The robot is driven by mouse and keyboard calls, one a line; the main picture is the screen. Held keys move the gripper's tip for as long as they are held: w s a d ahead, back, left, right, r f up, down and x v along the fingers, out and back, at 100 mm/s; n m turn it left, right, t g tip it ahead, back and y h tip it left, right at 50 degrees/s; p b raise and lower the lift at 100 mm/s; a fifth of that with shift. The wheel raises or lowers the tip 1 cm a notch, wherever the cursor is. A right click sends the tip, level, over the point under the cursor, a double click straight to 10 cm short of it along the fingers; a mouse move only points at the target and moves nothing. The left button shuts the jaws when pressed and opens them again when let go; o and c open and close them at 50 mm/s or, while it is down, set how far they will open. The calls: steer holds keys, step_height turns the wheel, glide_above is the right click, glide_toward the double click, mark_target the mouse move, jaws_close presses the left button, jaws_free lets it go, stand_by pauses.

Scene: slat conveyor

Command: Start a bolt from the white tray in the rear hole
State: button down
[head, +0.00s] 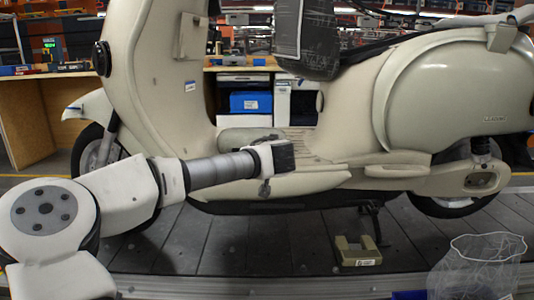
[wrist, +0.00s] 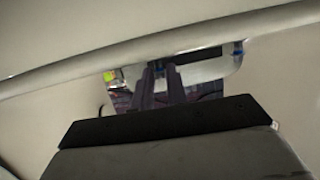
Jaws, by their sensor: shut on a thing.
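A cream scooter (head: 330,150) stands side-on on the slat conveyor. My arm reaches in from the left, and my gripper (head: 265,190) is in front of the scooter's footboard edge, pointing down. In the wrist view, its two dark fingers (wrist: 162,80) lie close together before an opening between cream panels. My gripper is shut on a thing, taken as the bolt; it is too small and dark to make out. I cannot tell whether it touches the scooter. The white tray and the rear hole cannot be made out in either view.
A beige notched block (head: 357,254) lies on the conveyor (head: 250,245) near its front edge. A wire-mesh basket (head: 478,266) stands at the lower right. The scooter's stand (head: 373,220) reaches down near the block. Slats left of the block are bare. Workbenches are behind.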

steer(key=shift+f, duration=0.1)
steer(key=shift+a+m+h+p, duration=0.3)
steer(key=shift+m+h, duration=0.2)
steer(key=shift+h, duration=0.2)
steer(key=shift+m+h+p, duration=0.8)
steer(key=shift+h, duration=0.3)
steer(key=shift+a+m+g+h+p, duration=0.15)
steer(key=shift+m+g+h+p, duration=0.15)
steer(key=shift+m+h+p, duration=0.8)
steer(key=shift+a+m+h+p, duration=0.15)
steer(key=shift+m+h+p, duration=0.35)
steer(key=shift+p, duration=1.6)
steer(key=shift+g+h, duration=0.3)
steer(key=shift+w+p, duration=0.1)
steer(key=shift+p, duration=0.7)
steer(key=shift+w+a+m+g+h+p, duration=0.15)
steer(key=shift+m+g+h+p, duration=0.55)
steer(key=shift+p, duration=1.8)
